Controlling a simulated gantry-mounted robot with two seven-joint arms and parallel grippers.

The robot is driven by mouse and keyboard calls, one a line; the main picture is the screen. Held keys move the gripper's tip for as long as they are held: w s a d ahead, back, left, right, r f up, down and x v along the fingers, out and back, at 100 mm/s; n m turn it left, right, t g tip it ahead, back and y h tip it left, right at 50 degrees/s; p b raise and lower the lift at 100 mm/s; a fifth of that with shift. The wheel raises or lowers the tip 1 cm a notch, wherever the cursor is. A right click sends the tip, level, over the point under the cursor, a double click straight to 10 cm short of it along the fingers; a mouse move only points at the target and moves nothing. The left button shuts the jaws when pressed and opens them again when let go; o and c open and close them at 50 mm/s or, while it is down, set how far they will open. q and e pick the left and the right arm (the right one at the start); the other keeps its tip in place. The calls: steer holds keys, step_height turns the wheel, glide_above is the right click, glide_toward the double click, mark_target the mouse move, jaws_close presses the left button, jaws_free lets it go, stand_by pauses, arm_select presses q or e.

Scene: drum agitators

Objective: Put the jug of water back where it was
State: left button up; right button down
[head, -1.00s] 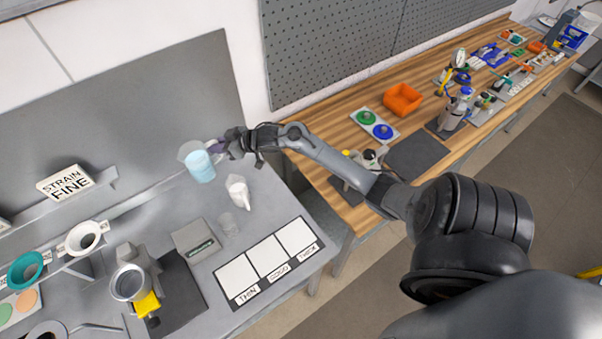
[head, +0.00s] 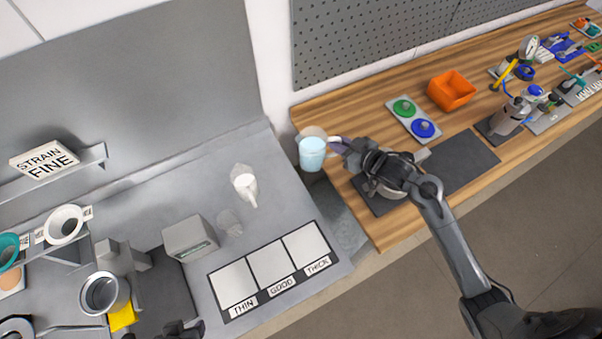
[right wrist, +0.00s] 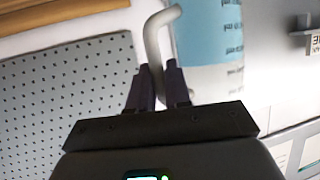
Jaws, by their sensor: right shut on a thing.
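The clear jug of water (head: 312,153), with pale blue water in it, is held upright by my right gripper (head: 340,147). In the head view it appears over the left end of the wooden bench, near the gap beside the grey bench. Its height above the surface is hard to tell.
The wooden bench (head: 360,100) holds an orange bin (head: 451,91), a tray with green and blue knobs (head: 414,120) and a dark mat (head: 460,162). The grey bench (head: 190,190) holds a white powder-filled jug (head: 245,186), a clear cup (head: 229,222) and a THIN/GOOD/THICK board (head: 272,268).

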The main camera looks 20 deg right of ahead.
steer(key=w+a+f, duration=0.3)
steer(key=a+f, duration=0.1)
steer(key=f, duration=0.3)
steer(key=w+a+f+b, duration=0.1)
steer(key=w+a+f, duration=0.2)
steer(key=a+f, duration=0.2)
steer(key=shift+w+a+f, duration=0.2)
steer(key=shift+w+f, duration=0.15)
steer(key=shift+f, duration=1.25)
steer(key=shift+f, duration=0.1)
steer(key=c, duration=1.1)
jaws_free()
